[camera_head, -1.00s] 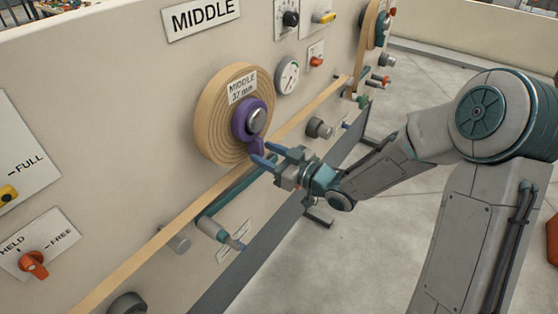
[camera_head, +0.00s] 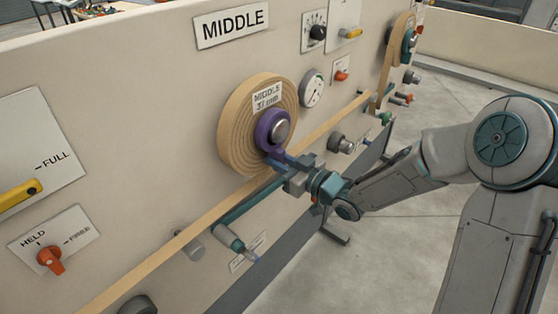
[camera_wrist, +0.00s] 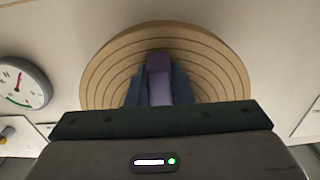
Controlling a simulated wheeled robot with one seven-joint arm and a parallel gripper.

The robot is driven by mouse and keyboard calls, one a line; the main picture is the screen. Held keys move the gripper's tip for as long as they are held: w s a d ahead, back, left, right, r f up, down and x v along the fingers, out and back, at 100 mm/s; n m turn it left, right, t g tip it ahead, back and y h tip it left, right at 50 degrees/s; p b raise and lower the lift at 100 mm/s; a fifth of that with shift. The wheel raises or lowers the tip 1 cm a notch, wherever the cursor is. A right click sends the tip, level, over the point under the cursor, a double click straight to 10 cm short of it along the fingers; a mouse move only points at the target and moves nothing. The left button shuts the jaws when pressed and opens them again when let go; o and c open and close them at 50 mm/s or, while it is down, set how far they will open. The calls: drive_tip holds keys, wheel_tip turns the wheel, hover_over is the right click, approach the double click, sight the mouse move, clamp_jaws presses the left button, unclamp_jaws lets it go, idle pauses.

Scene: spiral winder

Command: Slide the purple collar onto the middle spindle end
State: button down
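The purple collar (camera_head: 265,130) is in the head view at the centre of the tan wound roll (camera_head: 237,135) under the MIDDLE sign. It looks to be around the grey spindle end (camera_head: 281,131), whose tip shows through its opening. How deep it sits is hard to tell. My gripper (camera_head: 279,160) is at the collar's lower side, with its fingers close together. In the wrist view the collar's purple tab (camera_wrist: 160,82) stands between my two blue-grey fingers, which appear to press on both sides. The collar's ring and the spindle are not clear in that view.
A tan strip (camera_head: 205,232) runs diagonally along the panel below the roll. A teal-and-grey rod (camera_head: 232,240) and a grey knob (camera_head: 341,143) stick out nearby. A gauge (camera_head: 312,88) is right of the roll. Open floor lies to the right.

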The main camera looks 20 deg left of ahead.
drive_tip(key=shift+w+a+r, duration=0.1)
drive_tip(key=shift+w+a, duration=0.05)
drive_tip(key=shift+a, duration=0.3)
idle(0.3)
drive_tip(key=c, duration=1.2)
unclamp_jaws()
drive_tip(key=shift+w, duration=0.1)
drive_tip(key=o, duration=0.5)
drive_tip(key=shift+s, duration=0.25)
drive_tip(key=shift+w, duration=0.2)
drive_tip(key=shift+v, duration=4)
